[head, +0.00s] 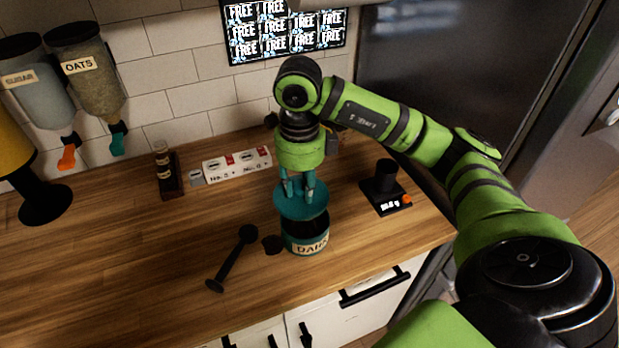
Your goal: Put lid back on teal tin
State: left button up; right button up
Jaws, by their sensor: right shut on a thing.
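The teal tin (306,240) stands on the wooden counter near its front edge, with a label reading "DARK" and a dark open mouth. The round teal lid (301,207) is above the tin, covering the far part of its mouth in the picture; a dark gap shows between the lid's near edge and the tin's rim. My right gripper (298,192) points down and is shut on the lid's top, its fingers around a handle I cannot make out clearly. My left gripper is not in view.
A black scale (386,195) bearing a dark cylinder stands to the right. The left counter is largely clear.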

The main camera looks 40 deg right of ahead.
jog(key=shift+d+f, duration=0.15)
jog(key=shift+w+d+f+b, duration=0.2)
jog(key=shift+d+f+b, duration=0.15)
jog(key=shift+f, duration=0.2)
jog(key=shift+w+d+f+b, duration=0.15)
jog(key=shift+d+f+b, duration=0.1)
jog(key=shift+d+f, duration=0.25)
jog(key=shift+a+f, duration=0.15)
jog(key=shift+f, duration=0.2)
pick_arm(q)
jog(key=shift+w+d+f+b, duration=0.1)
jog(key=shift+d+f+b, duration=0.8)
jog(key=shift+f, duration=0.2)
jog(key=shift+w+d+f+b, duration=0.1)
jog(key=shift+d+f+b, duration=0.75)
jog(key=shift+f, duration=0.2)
pick_arm(e)
jog(key=shift+s+a+f, duration=0.1)
jog(key=shift+a+f, duration=0.05)
jog(key=shift+f, duration=1.8)
pick_arm(q)
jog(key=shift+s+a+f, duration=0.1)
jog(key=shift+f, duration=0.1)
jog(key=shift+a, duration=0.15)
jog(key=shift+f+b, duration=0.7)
jog(key=shift+b, duration=0.2)
pick_arm(e)
jog(key=shift+f, duration=0.15)
